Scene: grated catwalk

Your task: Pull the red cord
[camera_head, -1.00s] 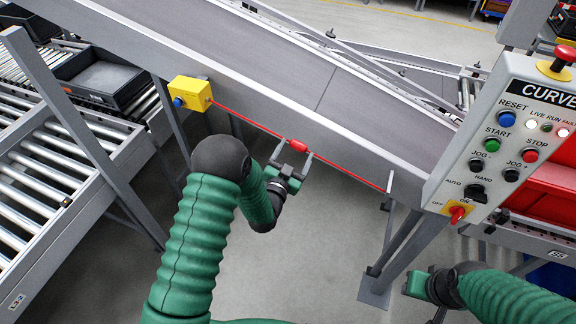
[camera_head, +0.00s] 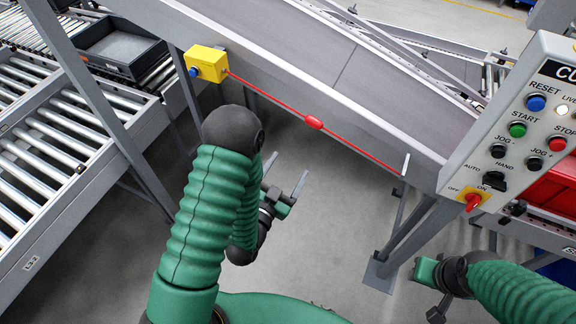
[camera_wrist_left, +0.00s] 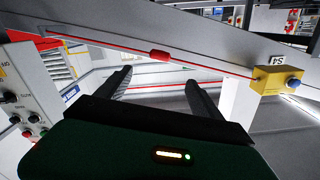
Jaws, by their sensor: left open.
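The red cord (camera_head: 358,147) runs taut along the side of the conveyor, from a yellow switch box (camera_head: 207,64) with a blue button down to a bracket near the control panel. A thicker red grip (camera_head: 314,123) sits partway along the cord. My left gripper (camera_head: 285,177) is open and empty, below and left of the red grip, apart from the cord. In the left wrist view the red grip (camera_wrist_left: 159,54) shows beyond the open fingers (camera_wrist_left: 158,85), and the yellow box (camera_wrist_left: 277,80) is at right. My right gripper (camera_head: 432,290) is low at right; its fingers are not clear.
A control panel (camera_head: 520,140) with several buttons and a red-yellow switch stands at right. A grey support leg (camera_head: 407,240) rises below it. Roller conveyors (camera_head: 50,135) and a dark tray (camera_head: 118,48) are at left. The floor under the cord looks clear.

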